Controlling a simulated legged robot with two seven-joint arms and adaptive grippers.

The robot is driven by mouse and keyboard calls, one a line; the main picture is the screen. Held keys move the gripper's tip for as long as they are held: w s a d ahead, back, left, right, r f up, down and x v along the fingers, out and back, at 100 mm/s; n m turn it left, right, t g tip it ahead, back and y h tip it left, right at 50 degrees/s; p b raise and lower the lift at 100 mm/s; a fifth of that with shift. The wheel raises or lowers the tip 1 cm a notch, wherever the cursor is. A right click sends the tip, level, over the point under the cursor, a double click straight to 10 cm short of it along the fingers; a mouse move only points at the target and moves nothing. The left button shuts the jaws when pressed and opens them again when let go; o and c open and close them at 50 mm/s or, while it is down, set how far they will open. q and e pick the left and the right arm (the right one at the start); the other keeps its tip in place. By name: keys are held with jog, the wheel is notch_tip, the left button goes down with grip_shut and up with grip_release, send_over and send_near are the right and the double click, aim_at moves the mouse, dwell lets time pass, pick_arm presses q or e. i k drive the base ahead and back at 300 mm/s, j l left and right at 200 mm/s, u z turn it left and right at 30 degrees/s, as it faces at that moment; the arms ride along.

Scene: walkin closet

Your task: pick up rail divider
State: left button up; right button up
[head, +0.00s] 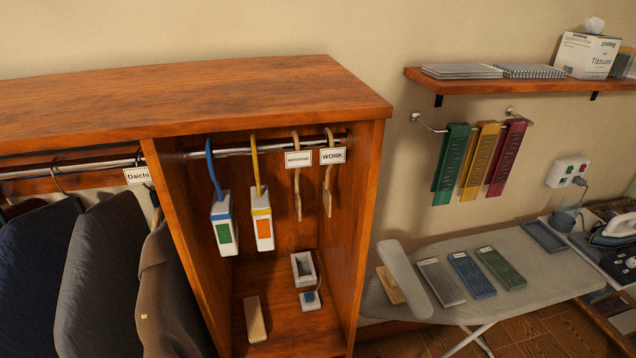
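Three white labels that look like rail dividers hang along the closet rails. The "WORK" divider (332,156) is at the right end of the short rail inside the wooden cabinet. A second divider (298,159), whose small text seems to read "WEEKEND", hangs just left of it. The "Daichi" divider (137,175) is on the left rail, beside the hanging jackets. Light wooden hooks hang at the two right labels. Neither of my grippers is in view.
A blue-hook holder (223,227) and a yellow-hook holder (262,225) share the short rail. The wooden cabinet (190,85) has a bare top. Dark jackets (95,280) fill the left. An ironing board (540,275) with several flat items stands right, below a wall shelf (520,86).

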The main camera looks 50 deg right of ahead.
aim_at(298, 158)
jog(key=l+z, duration=0.1)
jog(key=z, duration=0.25)
jog(key=k+l+z, duration=0.1)
jog(key=z, duration=0.3)
jog(key=l+z, duration=0.15)
jog(key=z, duration=0.2)
jog(key=k, duration=0.05)
